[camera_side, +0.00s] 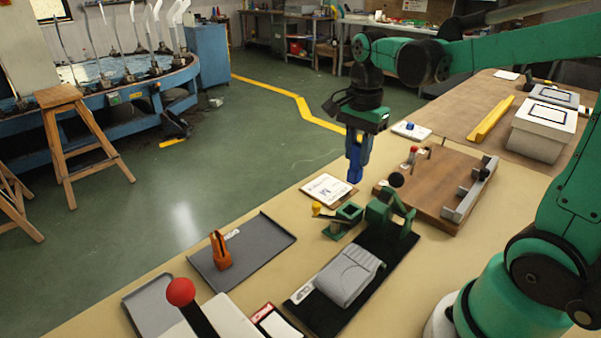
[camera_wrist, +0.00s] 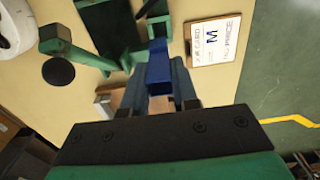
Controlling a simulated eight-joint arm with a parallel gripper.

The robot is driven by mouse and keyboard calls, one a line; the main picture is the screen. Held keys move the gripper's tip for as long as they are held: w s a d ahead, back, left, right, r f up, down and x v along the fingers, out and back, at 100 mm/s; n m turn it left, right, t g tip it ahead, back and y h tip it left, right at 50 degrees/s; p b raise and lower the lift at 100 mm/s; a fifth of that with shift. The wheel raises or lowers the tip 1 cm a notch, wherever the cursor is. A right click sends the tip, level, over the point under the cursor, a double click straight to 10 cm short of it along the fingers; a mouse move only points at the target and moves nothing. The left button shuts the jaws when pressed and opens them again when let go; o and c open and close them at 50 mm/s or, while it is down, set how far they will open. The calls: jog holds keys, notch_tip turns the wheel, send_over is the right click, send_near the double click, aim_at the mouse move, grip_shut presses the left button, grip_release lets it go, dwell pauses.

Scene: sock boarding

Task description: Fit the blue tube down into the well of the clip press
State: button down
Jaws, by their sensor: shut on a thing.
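My gripper (camera_side: 356,150) points down and is shut on the blue tube (camera_side: 355,173), which hangs below the fingers above the bench. The wrist view shows the tube (camera_wrist: 158,68) between the two fingers. A green press with a black ball on its lever (camera_side: 380,213) stands below and right of the tube. A smaller green fixture with a yellow knob (camera_side: 346,217) stands beside it, below the tube. I cannot tell for certain which is the clip press, and its well is not clearly visible. In the side view the tube's lower end is apart from both.
A job card on a clipboard (camera_side: 328,189) lies just left of the tube. A black mat (camera_side: 325,318) bears a grey folded piece (camera_side: 350,275). An orange clip (camera_side: 220,251) stands on a grey tray (camera_side: 262,240). A brown board with fixtures (camera_side: 430,190) lies to the right.

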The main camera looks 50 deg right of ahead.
aim_at(355, 168)
jog(key=shift+f, duration=2.85)
jog(key=shift+f, duration=1.85)
jog(key=c, duration=0.6)
grip_release()
jog(key=shift+r, duration=0.1)
jog(key=shift+r, duration=2.7)
